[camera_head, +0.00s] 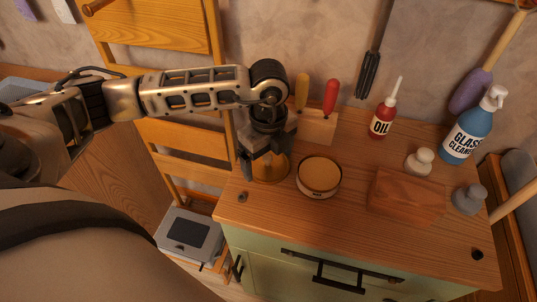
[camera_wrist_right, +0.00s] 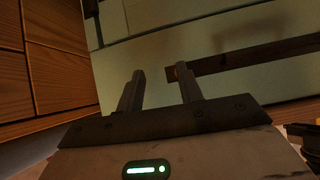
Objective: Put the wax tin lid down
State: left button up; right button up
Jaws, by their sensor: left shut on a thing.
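The round wax tin (camera_head: 319,188) stands open on the wooden cabinet top, its tan wax showing. Just left of it, my left gripper (camera_head: 262,160) points down and is shut on the gold-coloured wax tin lid (camera_head: 274,171). The gripper hides part of the lid. I cannot tell whether the lid touches the cabinet top. In the right wrist view, my right gripper (camera_wrist_right: 160,85) has its fingers apart with nothing between them, in front of a pale green cabinet front and a dark bar.
On the cabinet top (camera_head: 285,231) are a wooden block (camera_head: 405,195), red oil bottle (camera_head: 381,120), blue glass cleaner (camera_head: 467,135), pale knob (camera_head: 419,162), grey knob (camera_head: 469,199) and a holder with red (camera_head: 331,97) and yellow handles. The front left of the top is clear.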

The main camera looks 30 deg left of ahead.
aim_at(269, 157)
pick_arm(q)
jog(key=shift+f+b, duration=0.2)
jog(key=shift+b, duration=0.1)
jog(key=o, duration=0.7)
jog(key=shift+r, duration=0.1)
jog(key=shift+r+p, duration=0.25)
jog(key=shift+p, duration=0.1)
jog(key=shift+w+r, duration=0.1)
jog(key=shift+r, duration=0.25)
jog(key=shift+r+b, duration=0.45)
jog(key=shift+r, duration=5.15)
